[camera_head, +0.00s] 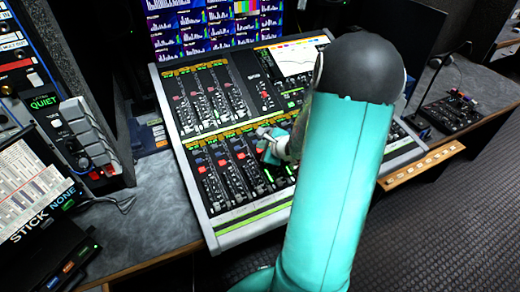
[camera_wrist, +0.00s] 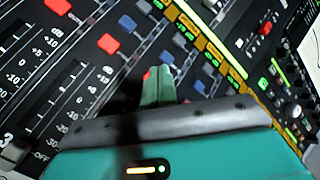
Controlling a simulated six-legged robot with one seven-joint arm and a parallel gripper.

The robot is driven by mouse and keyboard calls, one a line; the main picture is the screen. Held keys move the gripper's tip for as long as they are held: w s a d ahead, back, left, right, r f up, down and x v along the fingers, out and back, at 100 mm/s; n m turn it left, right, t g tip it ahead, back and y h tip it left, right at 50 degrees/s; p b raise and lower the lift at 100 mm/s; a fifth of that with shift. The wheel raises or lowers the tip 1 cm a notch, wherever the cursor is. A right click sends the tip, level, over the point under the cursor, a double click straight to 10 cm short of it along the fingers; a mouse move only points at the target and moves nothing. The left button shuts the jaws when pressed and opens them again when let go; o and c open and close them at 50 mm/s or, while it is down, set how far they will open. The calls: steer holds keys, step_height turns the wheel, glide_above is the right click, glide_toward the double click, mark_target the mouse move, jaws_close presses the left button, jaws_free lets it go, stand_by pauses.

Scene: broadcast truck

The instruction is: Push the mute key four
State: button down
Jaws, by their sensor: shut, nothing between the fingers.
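The mixing console (camera_head: 262,208) stands on the desk, with rows of faders and red and blue keys. My gripper (camera_head: 268,138) is low over its lower fader bank. In the wrist view my gripper (camera_wrist: 160,72) is shut and empty, its green fingertips close over the keys. A red key (camera_wrist: 147,74) shows at the left fingertip, partly hidden by it. I cannot tell whether they touch. Two more red keys, an upper one (camera_wrist: 57,6) and a middle one (camera_wrist: 108,44), lie up and left. The number four is not readable on any key; a "3" (camera_wrist: 8,137) shows at lower left.
Blue keys (camera_wrist: 127,23) sit beside the red ones. A monitor (camera_head: 215,25) stands behind the console. A label-covered panel (camera_head: 35,185) and a grey switch unit (camera_head: 85,135) are at left. A small black mixer (camera_head: 450,113) is at right. My arm hides the console's right part.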

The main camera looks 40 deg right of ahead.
steer(key=shift+f, duration=0.3)
stand_by(0.4)
steer(key=shift+s+r, duration=0.1)
steer(key=shift+r, duration=0.8)
steer(key=shift+r, duration=0.15)
steer(key=shift+s+a+r, duration=0.1)
steer(key=shift+s+r, duration=0.1)
steer(key=shift+r, duration=1.25)
steer(key=shift+s+a+r, duration=0.1)
steer(key=shift+s+r, duration=0.1)
steer(key=shift+r, duration=1.2)
